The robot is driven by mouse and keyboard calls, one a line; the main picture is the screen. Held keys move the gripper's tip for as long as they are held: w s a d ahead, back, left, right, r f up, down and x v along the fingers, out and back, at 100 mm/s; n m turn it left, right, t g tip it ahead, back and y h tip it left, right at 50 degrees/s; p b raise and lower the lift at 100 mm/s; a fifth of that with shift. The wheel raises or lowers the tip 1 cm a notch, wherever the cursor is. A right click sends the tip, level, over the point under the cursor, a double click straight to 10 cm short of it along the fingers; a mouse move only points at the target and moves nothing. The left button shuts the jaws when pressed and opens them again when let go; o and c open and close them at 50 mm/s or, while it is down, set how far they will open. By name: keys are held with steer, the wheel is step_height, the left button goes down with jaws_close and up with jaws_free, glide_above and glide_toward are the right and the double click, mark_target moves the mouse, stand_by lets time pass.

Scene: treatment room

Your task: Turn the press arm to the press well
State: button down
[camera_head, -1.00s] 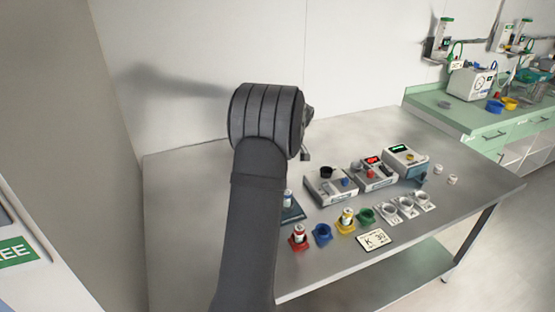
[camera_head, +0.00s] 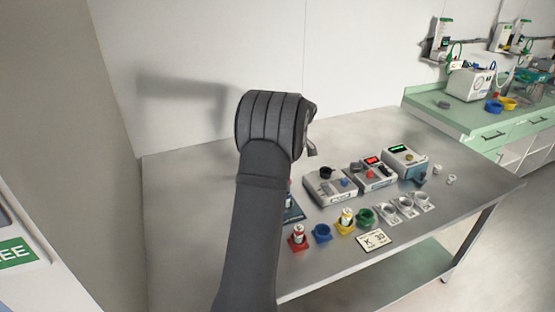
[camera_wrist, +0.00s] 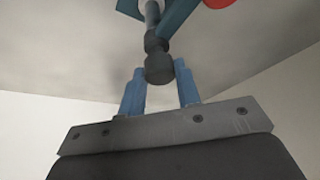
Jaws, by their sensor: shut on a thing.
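In the wrist view, the press arm (camera_wrist: 152,14) is a grey rod ending in a black knob (camera_wrist: 158,68). My gripper (camera_wrist: 160,76) has its two blue fingers on either side of this knob and is shut on it. Teal parts (camera_wrist: 178,22) and a piece of a red disc (camera_wrist: 220,2) show beyond the rod at the top. In the head view, a dark blue base (camera_head: 293,214) with a small vial shows beside my arm, mostly hidden behind it. The fingers are hidden there too. I cannot make out the press well.
Grey devices (camera_head: 330,188) with displays stand mid-table. In front are red (camera_head: 298,243), blue (camera_head: 322,234), yellow (camera_head: 345,226) and green holders (camera_head: 365,217), white ring holders (camera_head: 406,205) and a card (camera_head: 374,240). The table's left part (camera_head: 190,220) is clear.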

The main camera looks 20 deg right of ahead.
steer(key=shift+f, duration=0.1)
steer(key=c, duration=1.1)
jaws_free()
steer(key=shift+o, duration=0.2)
steer(key=v, duration=1.7)
steer(key=shift+r, duration=0.25)
steer(key=shift+f, duration=0.1)
steer(key=x, duration=1.7)
steer(key=shift+f, duration=0.1)
